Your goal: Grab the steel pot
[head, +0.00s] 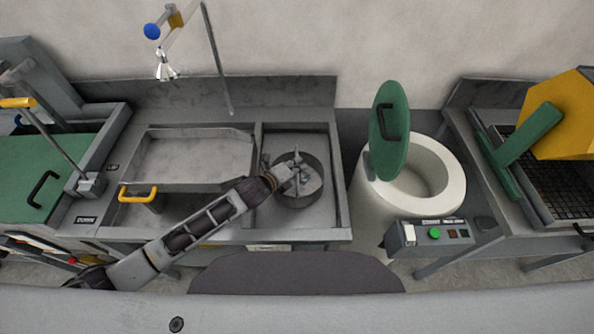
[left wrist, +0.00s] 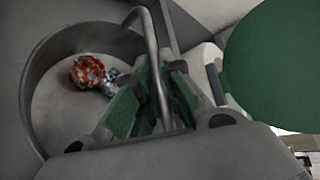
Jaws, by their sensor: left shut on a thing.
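The steel pot (head: 299,203) stands in the right-hand basin of the sink counter. In the left wrist view the pot (left wrist: 35,80) has an arched metal handle (left wrist: 155,60) rising over it. An orange-brown lump (left wrist: 87,71) and a smaller blue-grey lump (left wrist: 110,82) lie on its floor. My left gripper (head: 297,168) is over the pot. In the left wrist view its green-padded fingers (left wrist: 153,98) are shut on the handle. The contact deep between the pads is partly hidden. My right gripper is not in view.
A white round vessel (head: 452,175) with a raised green lid (head: 385,145) stands close right of the sink, with a control box (head: 433,236) in front. A tray-like basin (head: 190,160) lies left. A faucet (head: 210,50) rises behind. A yellow-hooded grill (head: 560,115) is far right.

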